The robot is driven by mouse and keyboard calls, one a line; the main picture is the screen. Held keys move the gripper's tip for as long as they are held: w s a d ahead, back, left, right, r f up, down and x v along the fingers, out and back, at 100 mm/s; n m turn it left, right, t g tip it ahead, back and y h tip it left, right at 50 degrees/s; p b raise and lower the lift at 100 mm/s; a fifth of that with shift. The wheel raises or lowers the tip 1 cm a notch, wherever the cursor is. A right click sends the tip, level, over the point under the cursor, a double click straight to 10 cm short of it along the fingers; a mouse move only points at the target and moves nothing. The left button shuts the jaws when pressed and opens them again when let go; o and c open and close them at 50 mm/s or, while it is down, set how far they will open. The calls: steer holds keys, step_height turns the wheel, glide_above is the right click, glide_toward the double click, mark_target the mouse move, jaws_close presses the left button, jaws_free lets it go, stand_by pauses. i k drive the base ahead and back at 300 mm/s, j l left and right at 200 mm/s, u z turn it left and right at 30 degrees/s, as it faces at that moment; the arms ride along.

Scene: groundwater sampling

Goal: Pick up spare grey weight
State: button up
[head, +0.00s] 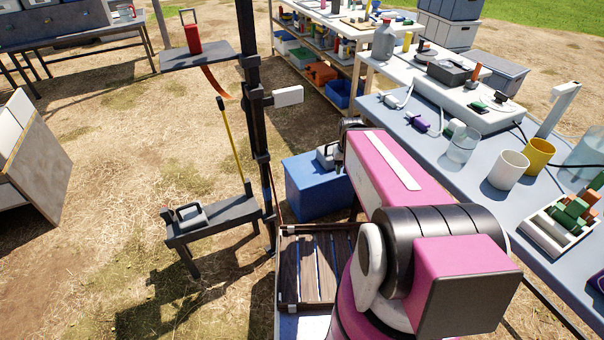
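One grey weight (190,216) with a dark handle sits on a low dark bench (230,215) at the left of the post. A second grey block with a handle (325,156) is at the top of a blue box (312,188); I cannot tell which of the two is the spare. My gripper (339,156) is beside this second block, at its right side. My pink arm hides most of the gripper, so I cannot tell whether its fingers are open, shut or touching the block.
A dark upright post (257,125) stands left of my gripper, with a white box (288,96) on it. A shelf (190,57) holds a red weight (193,36). A crowded blue table (470,150) lies at the right. Open dry grass is at the left.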

mark_target(191, 216)
steer(key=k+j+u, duration=0.2)
steer(key=u, duration=0.2)
steer(key=k+j+u, duration=0.15)
steer(key=j+u, duration=0.25)
steer(key=k+j+u, duration=0.1)
steer(key=j+u, duration=0.15)
steer(key=u, duration=0.2)
steer(key=i+j+z, duration=0.1)
steer(key=j+z, duration=0.6)
steer(key=i+j+z, duration=0.1)
steer(key=j+z, duration=0.25)
